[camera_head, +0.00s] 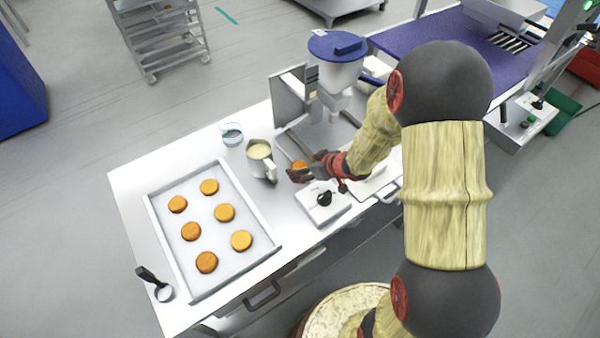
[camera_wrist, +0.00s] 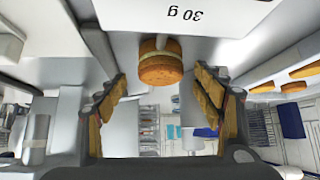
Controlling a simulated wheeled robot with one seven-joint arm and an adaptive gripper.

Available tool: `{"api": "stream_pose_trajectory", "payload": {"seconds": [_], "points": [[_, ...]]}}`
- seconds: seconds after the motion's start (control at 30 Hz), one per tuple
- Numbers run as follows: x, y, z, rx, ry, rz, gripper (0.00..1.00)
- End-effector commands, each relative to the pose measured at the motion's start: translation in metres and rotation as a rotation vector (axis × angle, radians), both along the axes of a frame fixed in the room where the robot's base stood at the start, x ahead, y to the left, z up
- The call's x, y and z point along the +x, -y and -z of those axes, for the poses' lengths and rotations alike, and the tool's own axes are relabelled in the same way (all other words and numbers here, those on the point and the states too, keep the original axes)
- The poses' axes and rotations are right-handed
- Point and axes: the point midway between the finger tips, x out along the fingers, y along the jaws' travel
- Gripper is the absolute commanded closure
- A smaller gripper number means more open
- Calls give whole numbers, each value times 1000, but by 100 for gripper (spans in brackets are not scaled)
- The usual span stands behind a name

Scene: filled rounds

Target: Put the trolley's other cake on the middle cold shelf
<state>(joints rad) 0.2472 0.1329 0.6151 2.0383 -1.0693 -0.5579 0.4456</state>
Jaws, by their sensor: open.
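A round golden-brown cake with a pale filling band (camera_wrist: 160,66) shows ahead of my gripper (camera_wrist: 162,95) in the wrist view, between the lines of the two fingers. The fingers are spread wide and hold nothing. In the head view, my gripper (camera_head: 304,168) is over the worktop by the depositor, and a round (camera_head: 299,164) shows beside it, partly hidden. I cannot make out a cold shelf.
A tray (camera_head: 188,270) with several rounds lies on the steel table (camera_head: 125,185). The blue-lidded depositor (camera_head: 338,58) is behind. A white "30 g" panel (camera_wrist: 225,17) is close.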

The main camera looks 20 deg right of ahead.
Motion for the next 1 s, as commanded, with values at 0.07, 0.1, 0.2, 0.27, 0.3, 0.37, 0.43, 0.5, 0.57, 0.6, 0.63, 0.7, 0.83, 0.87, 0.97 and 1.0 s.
{"api": "stream_pose_trajectory", "payload": {"seconds": [0.07,0.1,0.2,0.27,0.3,0.37,0.43,0.5,0.57,0.6,0.63,0.7,0.83,0.87,0.97,1.0], "points": [[6,-6,14,0,-1,-2,32],[10,-8,18,0,-1,-1,32],[17,-11,25,0,-1,-2,32],[19,-12,25,0,0,-1,32],[20,-12,25,0,0,-1,32],[20,-12,24,0,0,0,32],[20,-12,24,0,0,0,32],[20,-12,24,0,0,0,35],[20,-11,24,0,0,0,39],[20,-11,24,0,0,0,41],[20,-11,24,0,0,0,43],[19,-11,24,0,0,0,47],[19,-11,24,0,0,0,54],[19,-11,24,0,0,0,56],[19,-11,24,0,0,0,61],[19,-11,24,0,0,0,64]]}}
